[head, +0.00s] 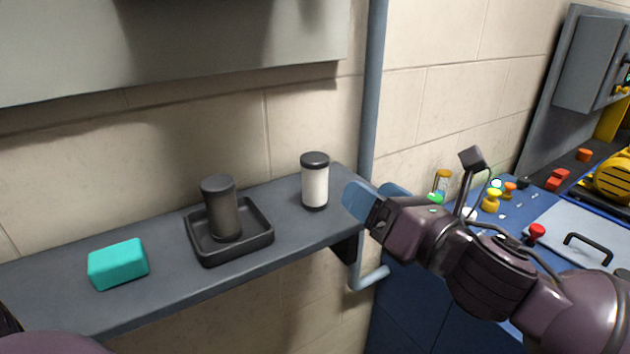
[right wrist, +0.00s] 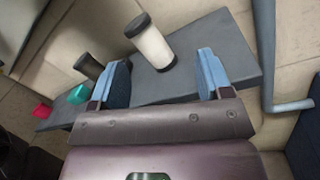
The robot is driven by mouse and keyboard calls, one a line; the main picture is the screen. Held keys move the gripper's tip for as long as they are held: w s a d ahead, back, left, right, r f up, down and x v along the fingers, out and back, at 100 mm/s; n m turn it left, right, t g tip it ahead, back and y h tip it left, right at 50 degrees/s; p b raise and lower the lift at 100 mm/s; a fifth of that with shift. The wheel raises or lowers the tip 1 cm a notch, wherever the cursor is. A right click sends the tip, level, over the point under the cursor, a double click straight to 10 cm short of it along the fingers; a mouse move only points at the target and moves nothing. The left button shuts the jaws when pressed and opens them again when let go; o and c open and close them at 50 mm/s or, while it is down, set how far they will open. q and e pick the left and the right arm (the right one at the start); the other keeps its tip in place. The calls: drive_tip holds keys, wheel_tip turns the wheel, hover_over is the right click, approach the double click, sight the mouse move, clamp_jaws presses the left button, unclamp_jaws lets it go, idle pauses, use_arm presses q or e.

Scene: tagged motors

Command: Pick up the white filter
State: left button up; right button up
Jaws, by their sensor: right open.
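The white filter (head: 315,184) is a white cylinder with dark end caps. It stands upright near the right end of the grey wall shelf (head: 290,236). My right gripper (head: 372,203) is to the right of the filter, apart from it, with its blue fingers open and empty. In the right wrist view the filter (right wrist: 153,45) shows beyond and between the two blue fingers (right wrist: 162,78). No finger touches it. My left gripper does not show.
A dark tray (head: 258,243) holding a dark cylinder (head: 222,208) stands left of the filter. A teal block (head: 118,264) lies further left. A grey vertical pipe (head: 373,90) runs by the shelf's right end. A blue workbench (head: 420,285) with small coloured parts is at the right.

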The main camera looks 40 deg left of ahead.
sight(324, 182)
drive_tip(key=a+n, duration=0.2)
drive_tip(key=a, duration=0.1)
drive_tip(key=a+n+g, duration=0.1)
drive_tip(key=a+n, duration=0.2)
drive_tip(key=shift+s+a+f+p, duration=0.2)
drive_tip(key=shift+a+p, duration=0.15)
drive_tip(key=shift+p+x, duration=0.5)
drive_tip(key=shift+x, duration=1.5)
drive_tip(key=shift+w+a+f, duration=0.1)
drive_tip(key=shift+a, duration=0.5)
drive_tip(key=c, duration=1)
